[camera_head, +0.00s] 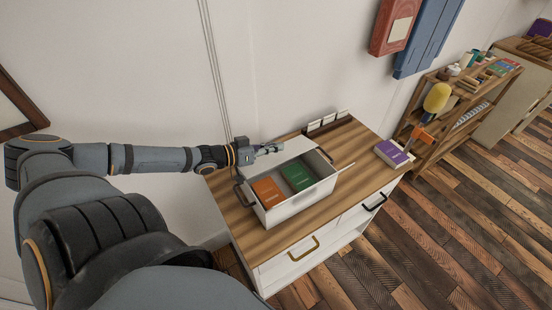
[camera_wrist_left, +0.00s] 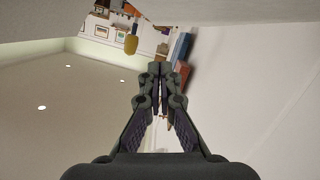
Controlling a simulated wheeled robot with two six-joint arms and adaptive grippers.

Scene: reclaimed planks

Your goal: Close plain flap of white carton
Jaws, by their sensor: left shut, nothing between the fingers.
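The white carton (camera_head: 295,204) stands open on the wooden top of a cabinet. An orange book (camera_head: 268,192) and a green book (camera_head: 298,176) lie inside it. A white flap (camera_head: 292,150) sticks out along the carton's back edge. A thin edge at the right corner (camera_head: 345,168) may be another flap. My left gripper (camera_head: 272,148) is shut and empty, at the back flap; I cannot tell whether it touches it. In the left wrist view its fingers (camera_wrist_left: 160,72) are together. My right gripper is not in view.
The cabinet top (camera_head: 345,142) has bare wood around the carton. A purple book (camera_head: 393,153) lies at its right end, and a dark rack with white cards (camera_head: 328,124) stands behind. A wooden shelf (camera_head: 465,95) stands to the right. The wall is close behind.

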